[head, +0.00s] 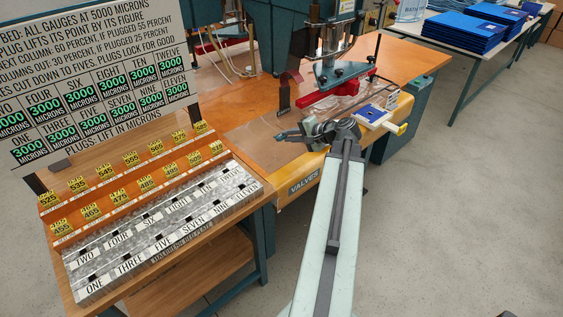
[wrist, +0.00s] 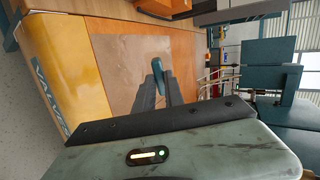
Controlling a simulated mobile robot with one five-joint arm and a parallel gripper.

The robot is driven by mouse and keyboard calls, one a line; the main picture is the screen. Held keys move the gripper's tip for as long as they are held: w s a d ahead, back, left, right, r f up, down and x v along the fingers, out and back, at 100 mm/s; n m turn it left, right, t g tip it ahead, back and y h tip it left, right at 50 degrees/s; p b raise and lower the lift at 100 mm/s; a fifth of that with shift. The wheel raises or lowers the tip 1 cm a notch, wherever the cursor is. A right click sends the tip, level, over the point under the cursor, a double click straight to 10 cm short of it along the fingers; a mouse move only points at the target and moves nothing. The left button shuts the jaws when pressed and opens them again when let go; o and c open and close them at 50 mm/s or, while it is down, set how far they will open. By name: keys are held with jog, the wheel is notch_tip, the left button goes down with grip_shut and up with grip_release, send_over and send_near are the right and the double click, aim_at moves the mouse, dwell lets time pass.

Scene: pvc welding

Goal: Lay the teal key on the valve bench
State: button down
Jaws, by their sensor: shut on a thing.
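The teal key (wrist: 158,75) is held between the dark fingers of my gripper (wrist: 160,88) in the wrist view. In the head view my gripper (head: 301,134) reaches left from the arm's end, over the front part of the valve bench, and the key's teal end (head: 283,136) shows at its tip. The valve bench (head: 303,185) has an orange top and a yellow front edge marked VALVES; its top also fills much of the wrist view (wrist: 104,62). I cannot tell whether the key touches the bench top.
A brownish sheet (wrist: 127,70) lies on the bench top below the key. A red and grey press (head: 335,85) stands behind my gripper. A blue-and-white block (head: 372,115) sits to the right.

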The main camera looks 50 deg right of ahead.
notch_tip(320, 180, down, 10)
jog(key=b, duration=0.9)
jog(key=shift+r, duration=0.25)
jog(key=shift+r, duration=0.1)
jog(key=c, duration=1.6)
grip_release()
jog(key=p+v, duration=0.4)
jog(key=v, duration=0.3)
jog(key=shift+s+r, duration=0.1)
jog(key=shift+r, duration=0.1)
jog(key=shift+s, duration=0.35)
jog(key=shift+d, duration=0.1)
